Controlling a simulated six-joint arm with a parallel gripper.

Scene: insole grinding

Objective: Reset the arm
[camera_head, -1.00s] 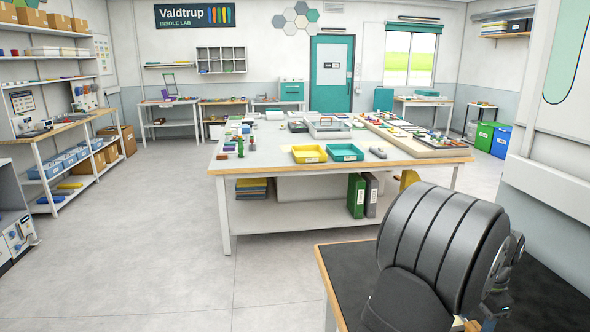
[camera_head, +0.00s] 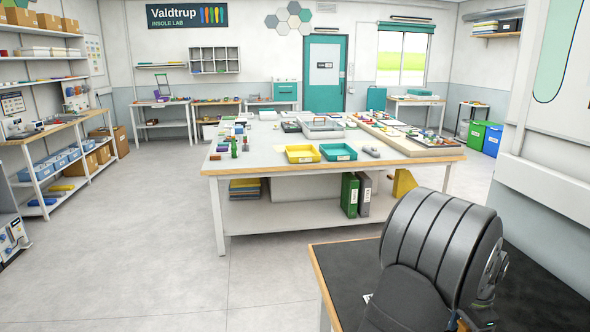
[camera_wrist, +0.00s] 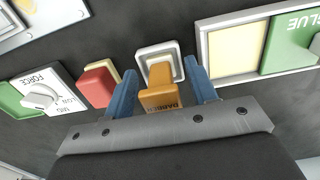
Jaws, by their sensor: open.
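My gripper (camera_wrist: 162,82) shows in the wrist view with two blue fingers spread apart. An orange block (camera_wrist: 162,97) with dark lettering lies between the fingers, in front of a white-framed square piece (camera_wrist: 158,52) on the dark surface. I see gaps beside the block, so the fingers do not look closed on it. In the head view my dark grey arm fills the lower right, over a black-topped bench (camera_head: 345,270). The gripper's fingers are hidden there behind the arm.
In the wrist view, a red block (camera_wrist: 97,86) and a FORCE dial panel (camera_wrist: 42,93) are left; a GLUE panel (camera_wrist: 290,45) is right. In the head view, a large worktable (camera_head: 270,152) with yellow (camera_head: 303,154) and teal (camera_head: 338,152) trays stands beyond clear floor.

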